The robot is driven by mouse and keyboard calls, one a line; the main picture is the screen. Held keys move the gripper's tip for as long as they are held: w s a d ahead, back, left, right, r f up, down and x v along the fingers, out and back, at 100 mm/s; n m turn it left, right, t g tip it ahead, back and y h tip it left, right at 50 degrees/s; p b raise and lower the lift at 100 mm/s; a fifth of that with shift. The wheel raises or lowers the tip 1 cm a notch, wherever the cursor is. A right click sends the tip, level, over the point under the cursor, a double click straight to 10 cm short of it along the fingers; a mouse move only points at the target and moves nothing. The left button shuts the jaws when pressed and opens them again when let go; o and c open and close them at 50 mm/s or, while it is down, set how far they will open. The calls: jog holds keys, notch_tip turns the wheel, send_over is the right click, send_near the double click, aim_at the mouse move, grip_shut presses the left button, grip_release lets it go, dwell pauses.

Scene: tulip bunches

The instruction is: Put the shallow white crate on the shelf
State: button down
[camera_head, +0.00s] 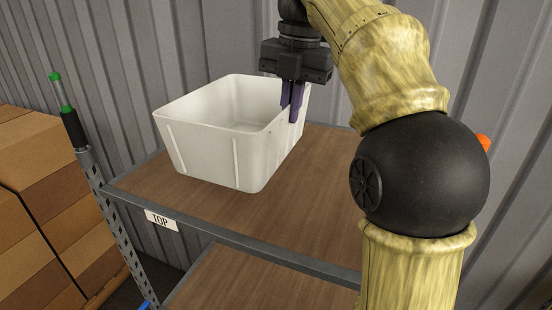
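The white crate (206,151) is at the centre left of the head view, over the top board of the shelf (313,190). It is upright and looks empty where its inside shows. It appears to rest on the board, but I cannot tell for sure whether its base touches. My gripper (292,108) points down at the crate's right wall, its purple fingers at the rim. The fingers look close together with the wall between them, one partly hidden behind the other. The far right part of the crate's rim is hidden by my gripper.
The shelf has a grey metal frame with a "TOP" label (161,220) on its front edge and a lower wooden board (262,283). A post with a green tip (62,92) rises at the left corner. Cardboard boxes (48,170) stand left. A corrugated wall (150,50) is behind.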

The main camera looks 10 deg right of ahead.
jog(key=shift+s+a+f, duration=0.1)
jog(key=shift+s+f, duration=0.1)
jog(key=shift+s, duration=0.05)
jog(key=shift+f, duration=0.35)
jog(key=f, duration=0.5)
jog(key=shift+w, duration=0.35)
jog(key=shift+f+p, duration=0.5)
jog(key=shift+f, duration=1.4)
